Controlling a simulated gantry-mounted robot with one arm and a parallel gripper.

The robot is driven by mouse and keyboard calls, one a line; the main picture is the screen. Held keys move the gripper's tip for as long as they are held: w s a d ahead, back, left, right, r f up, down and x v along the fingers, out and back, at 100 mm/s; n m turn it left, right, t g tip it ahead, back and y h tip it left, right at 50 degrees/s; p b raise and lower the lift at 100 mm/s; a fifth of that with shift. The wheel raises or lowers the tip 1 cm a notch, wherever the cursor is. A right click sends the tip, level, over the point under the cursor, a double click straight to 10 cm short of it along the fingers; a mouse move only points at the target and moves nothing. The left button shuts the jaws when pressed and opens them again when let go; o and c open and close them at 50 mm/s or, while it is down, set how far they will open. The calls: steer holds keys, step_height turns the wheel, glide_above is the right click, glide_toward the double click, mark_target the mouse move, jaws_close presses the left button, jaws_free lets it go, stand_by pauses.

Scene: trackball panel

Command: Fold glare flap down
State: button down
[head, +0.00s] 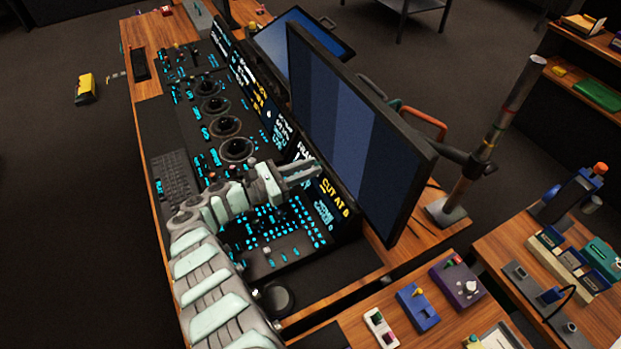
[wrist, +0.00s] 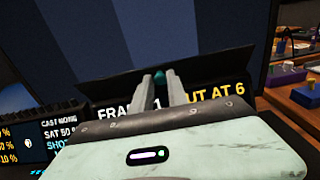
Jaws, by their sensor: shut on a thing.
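In the wrist view, the glare flap (wrist: 110,90) is a long dark panel standing out above the lit text strip (wrist: 205,95), just below the big monitor. A small teal tab (wrist: 159,75) shows at the flap's middle. My gripper (wrist: 160,80) is shut on this tab, one finger on each side. In the head view, my gripper (head: 318,168) reaches across the console to the strip under the monitor. I cannot make out the flap clearly there, with the gripper and monitor close around it.
The large monitor (head: 350,130) stands right behind my gripper. The console (head: 285,250) with lit buttons and several trackballs (head: 228,126) lies below my arm. A pole (head: 490,140) stands to the right. Side tables (head: 400,345) hold small coloured devices.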

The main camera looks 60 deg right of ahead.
steer(key=f+h+b, duration=0.1)
steer(key=b, duration=0.2)
steer(key=shift+w+a+f+g+b, duration=0.15)
steer(key=shift+g+b, duration=0.15)
steer(key=shift+g, duration=0.1)
steer(key=c, duration=1.3)
jaws_free()
steer(key=shift+r, duration=0.2)
steer(key=shift+b+v, duration=2.55)
steer(key=shift+v, duration=2.9)
steer(key=shift+f, duration=0.15)
